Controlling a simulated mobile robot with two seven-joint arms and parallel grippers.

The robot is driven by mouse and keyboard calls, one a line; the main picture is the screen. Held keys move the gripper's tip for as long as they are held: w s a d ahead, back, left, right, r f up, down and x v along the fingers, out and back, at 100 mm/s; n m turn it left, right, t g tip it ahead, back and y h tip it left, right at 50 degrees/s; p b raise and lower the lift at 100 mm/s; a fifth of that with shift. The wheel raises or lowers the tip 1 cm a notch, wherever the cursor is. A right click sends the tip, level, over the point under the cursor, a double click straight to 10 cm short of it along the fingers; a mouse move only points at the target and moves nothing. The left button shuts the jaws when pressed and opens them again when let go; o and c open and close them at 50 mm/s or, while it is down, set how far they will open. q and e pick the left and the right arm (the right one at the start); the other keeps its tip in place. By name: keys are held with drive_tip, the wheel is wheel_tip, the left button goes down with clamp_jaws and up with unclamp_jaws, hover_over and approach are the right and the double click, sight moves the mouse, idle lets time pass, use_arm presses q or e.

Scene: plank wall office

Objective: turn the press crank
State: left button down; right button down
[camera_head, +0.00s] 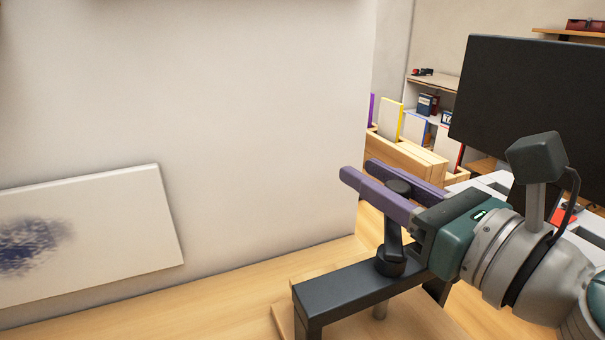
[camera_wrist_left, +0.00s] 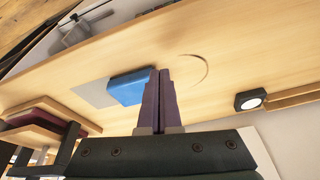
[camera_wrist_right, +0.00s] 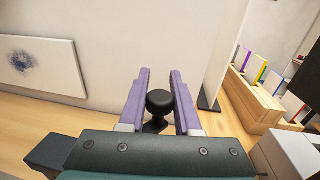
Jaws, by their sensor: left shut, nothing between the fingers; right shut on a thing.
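The press (camera_head: 345,292) shows as a dark frame on a wooden base at the bottom of the head view. Its crank (camera_head: 392,238) is a dark arm rising from a hub on the frame's top to a round black knob (camera_head: 398,187). My right gripper (camera_head: 380,190) is shut on the knob, one purple finger on each side. The right wrist view shows the knob (camera_wrist_right: 159,102) between the fingers; the crank's lower part is mostly hidden there. My left gripper (camera_wrist_left: 161,72) is out of the head view; its own wrist view shows the fingers together and empty.
A pale wall (camera_head: 230,120) stands behind the press, with a smudged white panel (camera_head: 110,235) at left. A dark monitor (camera_head: 535,95) and wooden file boxes (camera_head: 410,155) are at right. The left wrist view shows a blue block (camera_wrist_left: 127,88) and a dark round-faced object (camera_wrist_left: 250,101).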

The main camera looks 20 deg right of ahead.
use_arm(q)
drive_tip(key=shift+f, duration=0.45)
use_arm(e)
drive_tip(key=shift+a+n+y, duration=0.25)
drive_tip(key=shift+n+y, duration=0.15)
drive_tip(key=shift+y, duration=0.1)
use_arm(q)
drive_tip(key=shift+a, duration=0.1)
use_arm(e)
drive_tip(key=c, duration=0.6)
unclamp_jaws()
drive_tip(key=shift+w, duration=0.1)
use_arm(q)
drive_tip(key=shift+r, duration=0.1)
